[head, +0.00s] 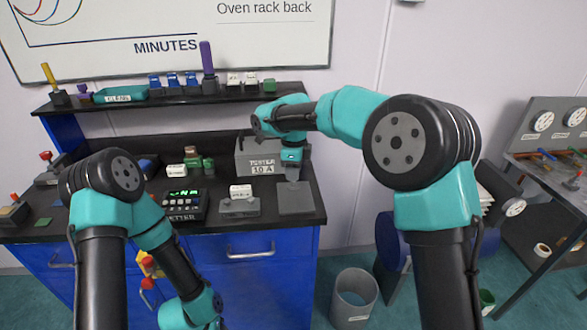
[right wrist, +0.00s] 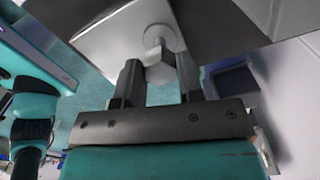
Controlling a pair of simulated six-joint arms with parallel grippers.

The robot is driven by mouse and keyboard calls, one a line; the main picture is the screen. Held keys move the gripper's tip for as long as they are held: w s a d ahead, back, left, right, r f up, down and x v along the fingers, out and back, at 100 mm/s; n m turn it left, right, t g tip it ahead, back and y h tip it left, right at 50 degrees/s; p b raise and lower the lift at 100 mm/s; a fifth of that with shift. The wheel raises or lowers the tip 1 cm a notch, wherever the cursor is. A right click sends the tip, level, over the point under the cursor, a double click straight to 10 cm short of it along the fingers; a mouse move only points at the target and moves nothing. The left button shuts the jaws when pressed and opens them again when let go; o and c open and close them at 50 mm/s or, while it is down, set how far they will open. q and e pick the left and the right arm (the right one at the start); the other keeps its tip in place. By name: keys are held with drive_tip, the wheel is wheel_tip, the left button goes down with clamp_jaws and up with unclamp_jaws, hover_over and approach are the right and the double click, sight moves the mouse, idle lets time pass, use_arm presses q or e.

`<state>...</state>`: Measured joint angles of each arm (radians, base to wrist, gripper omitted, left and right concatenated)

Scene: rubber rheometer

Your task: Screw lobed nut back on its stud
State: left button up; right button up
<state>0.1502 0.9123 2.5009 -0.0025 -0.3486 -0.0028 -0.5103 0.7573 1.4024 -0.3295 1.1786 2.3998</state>
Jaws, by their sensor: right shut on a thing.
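My right gripper (head: 292,177) points down over a flat grey plate (head: 297,202) at the right end of the dark bench. In the right wrist view, its two dark fingers (right wrist: 160,82) are shut on a small pale grey piece (right wrist: 155,56), which seems to be the lobed nut; its lobes are not clear. A round pale disc (right wrist: 160,38) shows just beyond the piece, against a light grey surface. I cannot tell whether the piece touches the disc or sits on a stud. My left arm hangs at lower left; its gripper is out of view.
A grey tester box (head: 260,157) stands close behind my right gripper. A grey block with a white label (head: 239,207) and a keypad device (head: 184,206) stand to the left. A shelf (head: 180,97) runs behind. A grey bin (head: 353,297) stands on the floor.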

drive_tip(key=shift+f, duration=1.25)
idle(0.6)
drive_tip(key=o, duration=1)
drive_tip(key=c, duration=1)
drive_tip(key=shift+m, duration=2.3)
drive_tip(key=o, duration=0.4)
drive_tip(key=n, duration=0.4)
drive_tip(key=shift+n, duration=0.3)
